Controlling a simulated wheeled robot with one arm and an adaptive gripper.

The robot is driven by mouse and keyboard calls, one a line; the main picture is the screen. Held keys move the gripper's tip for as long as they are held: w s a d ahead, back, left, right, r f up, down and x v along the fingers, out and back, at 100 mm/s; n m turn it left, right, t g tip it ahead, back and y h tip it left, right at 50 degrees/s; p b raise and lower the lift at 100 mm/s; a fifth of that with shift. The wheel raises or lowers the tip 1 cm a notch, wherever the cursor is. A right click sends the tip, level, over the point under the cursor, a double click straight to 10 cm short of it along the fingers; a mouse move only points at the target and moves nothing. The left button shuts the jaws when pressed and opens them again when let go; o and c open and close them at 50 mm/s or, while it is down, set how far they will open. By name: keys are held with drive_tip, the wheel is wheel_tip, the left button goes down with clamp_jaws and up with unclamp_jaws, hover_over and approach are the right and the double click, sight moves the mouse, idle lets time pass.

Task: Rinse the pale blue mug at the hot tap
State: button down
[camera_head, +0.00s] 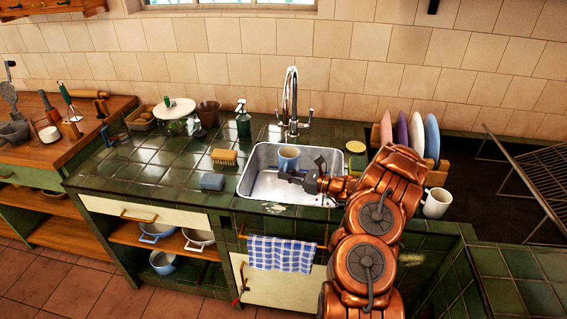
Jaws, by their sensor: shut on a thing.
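I cannot make out any running water.
A rack with coloured plates (431,138) stands right of the sink, with a white mug (437,203) in front. A checked towel (281,254) hangs below. The left counter's tiles are mostly clear.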

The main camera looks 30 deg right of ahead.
drive_tip(key=shift+s+a+b, duration=0.15)
drive_tip(key=shift+s+a, duration=0.1)
drive_tip(key=shift+s, duration=0.55)
drive_tip(key=shift+s+a+b, duration=0.1)
drive_tip(key=shift+s+a, duration=0.15)
drive_tip(key=shift+s, duration=0.6)
drive_tip(key=shift+s+a+b, duration=0.15)
drive_tip(key=shift+s+a, duration=0.1)
drive_tip(key=shift+s, duration=0.55)
drive_tip(key=shift+s+a+r+p, duration=0.2)
drive_tip(key=shift+s+a+r, duration=0.05)
drive_tip(key=shift+s+r, duration=0.5)
drive_tip(key=shift+s+a+r+p, duration=0.15)
drive_tip(key=shift+s+a+r, duration=0.05)
drive_tip(key=shift+s+r, duration=0.5)
drive_tip(key=shift+s+a+r, duration=0.2)
drive_tip(key=shift+s+r, duration=0.1)
drive_tip(key=shift+s, duration=0.2)
drive_tip(key=shift+s+a+r, duration=0.15)
drive_tip(key=shift+s+r, duration=0.1)
drive_tip(key=shift+s, duration=0.2)
drive_tip(key=shift+w+a, duration=0.1)
